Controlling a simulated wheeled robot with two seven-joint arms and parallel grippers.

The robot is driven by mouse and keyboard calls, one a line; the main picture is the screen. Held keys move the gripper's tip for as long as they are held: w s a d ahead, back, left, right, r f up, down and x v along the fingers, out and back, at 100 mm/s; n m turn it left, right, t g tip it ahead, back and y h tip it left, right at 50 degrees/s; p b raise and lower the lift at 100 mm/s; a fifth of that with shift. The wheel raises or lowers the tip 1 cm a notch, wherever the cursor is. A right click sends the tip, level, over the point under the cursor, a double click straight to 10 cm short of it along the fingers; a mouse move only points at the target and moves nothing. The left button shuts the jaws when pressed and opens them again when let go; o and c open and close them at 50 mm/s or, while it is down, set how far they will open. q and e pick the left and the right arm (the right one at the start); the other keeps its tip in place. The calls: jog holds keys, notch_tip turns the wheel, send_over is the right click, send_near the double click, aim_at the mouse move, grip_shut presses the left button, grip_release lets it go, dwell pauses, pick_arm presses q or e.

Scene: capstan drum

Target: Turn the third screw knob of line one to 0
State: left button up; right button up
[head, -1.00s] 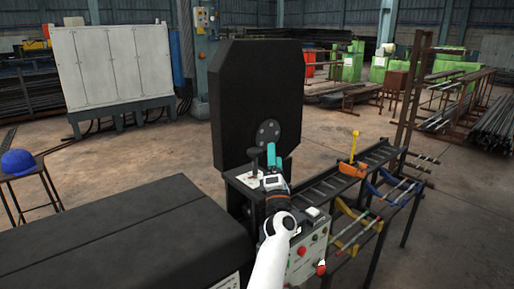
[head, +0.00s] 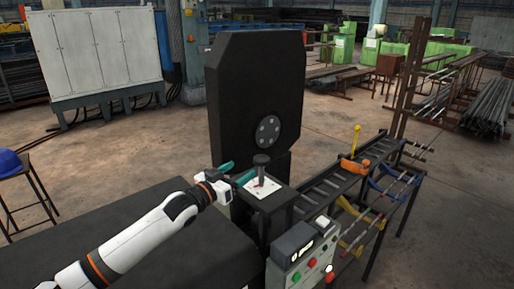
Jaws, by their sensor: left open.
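A control box (head: 305,258) with a dark top unit and coloured buttons stands at the front of the machine. Its buttons are too small for me to tell a line one or a third screw knob, or to read any setting. A black upright lever with a round top (head: 261,160) rises from a white plate (head: 262,187) behind the box. My left gripper (head: 236,172) is open, with teal fingers pointing right toward the lever. The fingers look empty; I cannot tell whether a tip touches the lever. My right gripper is not in view.
A large black octagonal plate (head: 255,85) stands behind the lever. A dark flat cover (head: 160,240) fills the front left. A rack with rollers and a yellow-handled orange lever (head: 355,160) runs to the right. Open concrete floor lies beyond.

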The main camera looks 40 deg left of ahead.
aim_at(266, 156)
pick_arm(q)
jog(key=w, duration=0.3)
jog(key=shift+w+d+r+m, duration=0.2)
jog(key=shift+d+r+m, duration=0.05)
jog(key=shift+d+m, duration=0.15)
jog(key=w, duration=0.5)
jog(key=w+p, duration=0.1)
jog(key=w, duration=0.2)
jog(key=shift+w+a+f, duration=0.15)
jog(key=shift+w+a, duration=0.1)
jog(key=shift+a, duration=0.1)
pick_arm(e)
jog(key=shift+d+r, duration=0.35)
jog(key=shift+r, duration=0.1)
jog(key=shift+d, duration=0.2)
pick_arm(q)
jog(key=c, duration=1)
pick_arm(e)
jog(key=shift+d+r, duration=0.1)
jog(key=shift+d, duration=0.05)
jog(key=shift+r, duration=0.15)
